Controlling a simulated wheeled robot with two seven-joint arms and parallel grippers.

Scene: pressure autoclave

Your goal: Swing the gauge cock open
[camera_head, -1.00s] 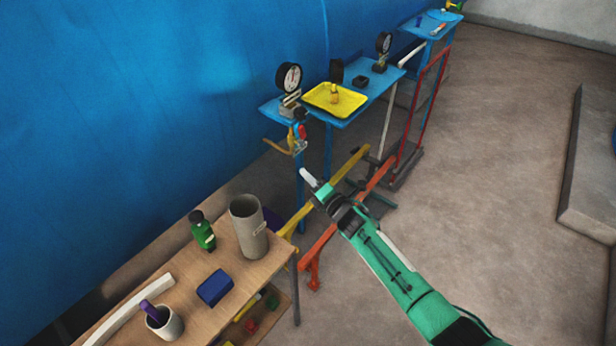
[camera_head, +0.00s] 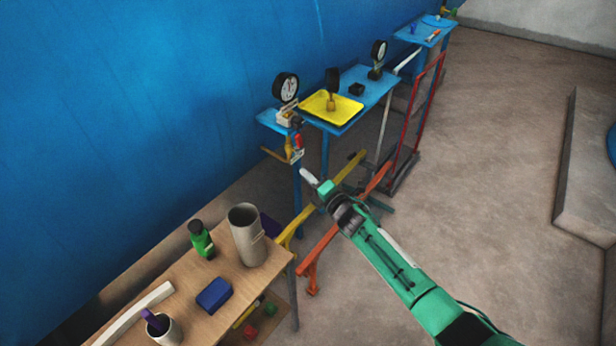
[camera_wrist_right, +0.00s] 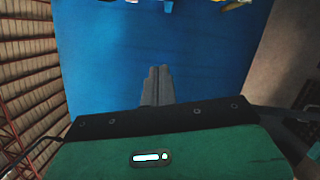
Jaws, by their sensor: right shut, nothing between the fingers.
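The gauge cock, with a red handle (camera_head: 298,141) on a small brass and grey fitting, hangs below the round white-faced gauge (camera_head: 285,87) at the near end of the blue bench. My right gripper (camera_head: 308,176) is a little below and to the right of the cock in the head view, apart from it in the picture. Its pale fingers are shut and empty. In the right wrist view the closed grey fingers (camera_wrist_right: 159,84) point at the blue wall, and only cut-off bits of fittings show at the top edge. My left gripper is not in view.
A yellow tray (camera_head: 331,108) and a second gauge (camera_head: 378,52) stand on the blue bench. Yellow and orange rails (camera_head: 318,258) run below. A wooden table (camera_head: 190,289) at the near left holds a grey cylinder (camera_head: 247,236), green bottle (camera_head: 200,239) and blue box (camera_head: 214,295).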

